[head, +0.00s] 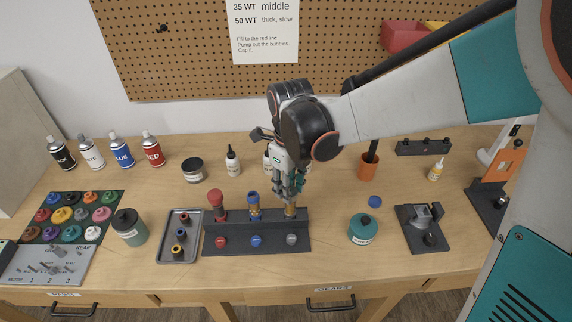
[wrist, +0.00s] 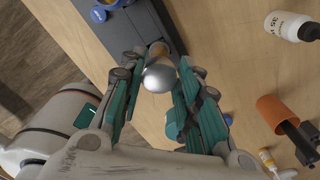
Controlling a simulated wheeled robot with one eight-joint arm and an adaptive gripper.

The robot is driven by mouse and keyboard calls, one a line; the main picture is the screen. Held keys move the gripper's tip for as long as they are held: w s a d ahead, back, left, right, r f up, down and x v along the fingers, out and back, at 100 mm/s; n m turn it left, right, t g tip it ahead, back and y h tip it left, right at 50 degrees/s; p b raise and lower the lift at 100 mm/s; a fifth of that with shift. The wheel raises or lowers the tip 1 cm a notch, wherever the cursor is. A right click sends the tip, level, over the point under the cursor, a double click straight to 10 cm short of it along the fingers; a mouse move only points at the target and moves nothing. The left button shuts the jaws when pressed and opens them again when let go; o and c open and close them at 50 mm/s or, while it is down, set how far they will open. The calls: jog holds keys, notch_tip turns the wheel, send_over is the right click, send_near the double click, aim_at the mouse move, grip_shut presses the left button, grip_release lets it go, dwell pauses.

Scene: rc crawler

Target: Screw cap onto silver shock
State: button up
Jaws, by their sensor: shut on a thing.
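The silver shock (head: 290,211) stands upright in the right place of the dark rack (head: 235,237), its amber body showing below my gripper (head: 289,192). My gripper is directly above it, pointing down. In the wrist view, the round silver cap (wrist: 159,78) lies between the two fingers, and my gripper is shut on it. The shock's amber body (wrist: 158,50) shows just past the cap. The cap lines up closely with the shock top, but I cannot tell whether it is seated. In the head view the fingers hide the cap.
Red-capped (head: 216,197) and blue-topped (head: 253,198) shocks stand left in the rack. A tray (head: 164,238) of small parts is further left. A teal jar (head: 363,229), blue cap (head: 375,201) and dark fixture (head: 421,236) are to the right. Small bottles (head: 232,160) stand behind.

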jog(key=m, duration=0.4)
jog(key=o, duration=0.8)
jog(key=shift+r+p, duration=1.65)
jog(key=shift+r, duration=0.9)
